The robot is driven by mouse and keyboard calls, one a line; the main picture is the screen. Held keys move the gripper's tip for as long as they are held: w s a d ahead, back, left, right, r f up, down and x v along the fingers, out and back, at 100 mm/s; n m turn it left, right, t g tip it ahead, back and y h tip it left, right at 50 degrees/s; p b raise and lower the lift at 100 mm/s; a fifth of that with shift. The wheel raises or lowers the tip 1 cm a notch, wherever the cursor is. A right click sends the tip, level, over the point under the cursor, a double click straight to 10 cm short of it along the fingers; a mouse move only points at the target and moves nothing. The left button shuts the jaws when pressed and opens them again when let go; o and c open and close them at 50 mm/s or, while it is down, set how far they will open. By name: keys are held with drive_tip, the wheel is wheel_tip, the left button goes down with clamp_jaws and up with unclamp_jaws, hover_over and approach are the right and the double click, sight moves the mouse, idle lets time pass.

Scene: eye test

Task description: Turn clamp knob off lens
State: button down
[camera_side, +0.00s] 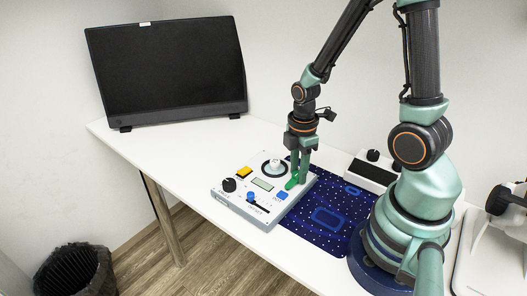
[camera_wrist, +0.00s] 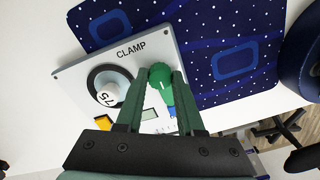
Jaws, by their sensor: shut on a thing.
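A light grey control box (camera_side: 222,196) lies on the table, and the wrist view shows its panel (camera_wrist: 85,68) with the printed word CLAMP (camera_wrist: 131,50). A green knob (camera_wrist: 160,74) with a pale mark stands on the panel just below that word. My gripper (camera_wrist: 159,84) is shut on the green knob, one finger on each side. In the side view my gripper (camera_side: 297,181) points down at the box's right part, and the green knob (camera_side: 290,185) shows at its fingertips. I see no marking readable as lens near the knob; the fingers hide part of the panel.
The panel also has a white dial marked 75 (camera_wrist: 107,96), a yellow button (camera_side: 244,171), a blue button (camera_side: 282,195), a black knob (camera_side: 229,185) and a display (camera_side: 262,184). A dark blue patterned mat (camera_side: 325,215) adjoins the box. A monitor (camera_side: 165,70) stands behind.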

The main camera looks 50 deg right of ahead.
idle(0.4)
drive_tip(key=c, duration=0.5)
unclamp_jaws()
wheel_tip(320, 180, up, 12)
drive_tip(key=shift+r, duration=0.1)
idle(0.3)
drive_tip(key=shift+w+a+r+m+t, duration=0.2)
drive_tip(key=shift+a+r+m+t, duration=0.85)
drive_tip(key=shift+r+m, duration=0.75)
drive_tip(key=shift+w+a+r+m+t, duration=0.2)
drive_tip(key=shift+a+r+m+t, duration=0.9)
drive_tip(key=shift+m, duration=1.3)
drive_tip(key=shift+w+a+r+m+t, duration=0.2)
drive_tip(key=shift+a+r+m+t, duration=0.55)
drive_tip(key=shift+a+r+m, duration=1.05)
